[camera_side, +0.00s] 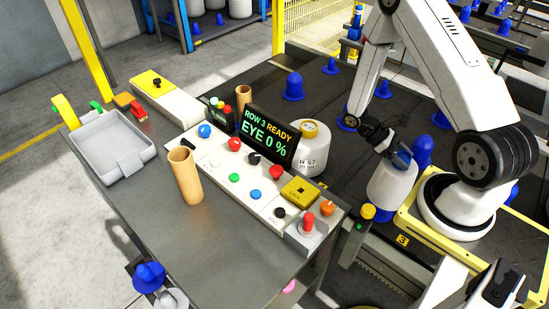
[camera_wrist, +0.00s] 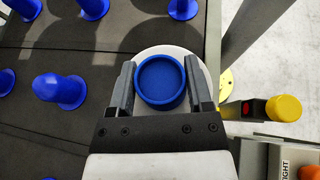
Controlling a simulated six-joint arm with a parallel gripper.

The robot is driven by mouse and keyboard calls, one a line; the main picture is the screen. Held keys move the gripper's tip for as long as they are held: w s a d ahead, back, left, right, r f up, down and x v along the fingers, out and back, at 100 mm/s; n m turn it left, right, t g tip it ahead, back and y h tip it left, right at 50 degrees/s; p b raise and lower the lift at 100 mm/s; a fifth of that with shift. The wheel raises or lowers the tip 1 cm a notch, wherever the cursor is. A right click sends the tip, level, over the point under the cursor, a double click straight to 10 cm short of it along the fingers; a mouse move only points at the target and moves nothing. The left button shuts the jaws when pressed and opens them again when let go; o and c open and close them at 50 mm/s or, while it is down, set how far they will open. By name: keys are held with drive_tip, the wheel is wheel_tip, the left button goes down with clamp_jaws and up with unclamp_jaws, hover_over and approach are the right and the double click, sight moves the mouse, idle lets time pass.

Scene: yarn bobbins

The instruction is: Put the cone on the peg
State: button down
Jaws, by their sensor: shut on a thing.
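A white yarn cone (camera_side: 388,190) with a blue tube top is under my gripper (camera_side: 399,158) in the side view. My gripper is shut on the blue tube top. In the wrist view the round blue top (camera_wrist: 161,82) sits between the two fingers of my gripper (camera_wrist: 160,68), with the white cone (camera_wrist: 207,78) around and below it. The cone looks upright near the front edge of the dark deck. More pegs (camera_wrist: 60,90) stand left in the wrist view.
Another white cone (camera_side: 312,150) with a yellow top stands behind the display (camera_side: 268,138). A yellow button (camera_side: 367,211) is close to the held cone. The control bench (camera_side: 235,240) carries a cardboard tube (camera_side: 185,175) and a grey tray (camera_side: 108,140). Bare deck lies between pegs.

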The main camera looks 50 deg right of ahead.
drive_tip(key=shift+f, duration=4.35)
unclamp_jaws()
drive_tip(key=v, duration=0.7)
drive_tip(key=shift+w+r, duration=0.15)
drive_tip(key=shift+w, duration=0.2)
drive_tip(key=shift+a, duration=0.1)
